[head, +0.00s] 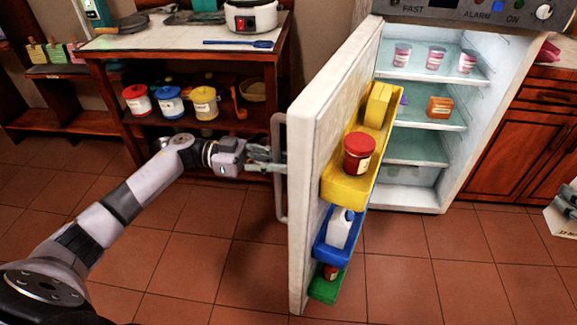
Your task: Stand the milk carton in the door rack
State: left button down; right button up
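The fridge door (318,130) stands open. Its inner side carries a yellow rack (345,188), a blue rack (328,256) and a green rack (325,291). My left gripper (277,162) is at the door handle (279,200), its fingers around the bar. At the right edge, a white carton (562,221) with dark print, apparently the milk carton, is partly cut off by the frame. My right gripper (568,198) is at its top and seems shut on it; the fingertips are only partly visible.
The yellow rack holds a red jar (359,153) and a yellow block-like item (378,104). A white jug (340,228) stands in the blue rack; a small red item (331,271) is in the green one. Fridge shelves hold cups (436,58). The floor (430,265) between door and carton is clear.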

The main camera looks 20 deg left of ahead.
pick_arm(q)
jog(key=shift+w+a+r, duration=0.15)
jog(key=shift+w+a, duration=0.1)
jog(key=shift+a, duration=0.1)
jog(key=c, duration=1.9)
grip_release()
jog(key=shift+a+t, duration=0.1)
jog(key=shift+t, duration=0.2)
jog(key=shift+c, duration=0.2)
jog(key=shift+o, duration=1.3)
jog(key=shift+s+a, duration=0.1)
jog(key=shift+a, duration=0.15)
jog(key=shift+o, duration=0.6)
jog(key=shift+d, duration=0.2)
jog(key=v, duration=1.2)
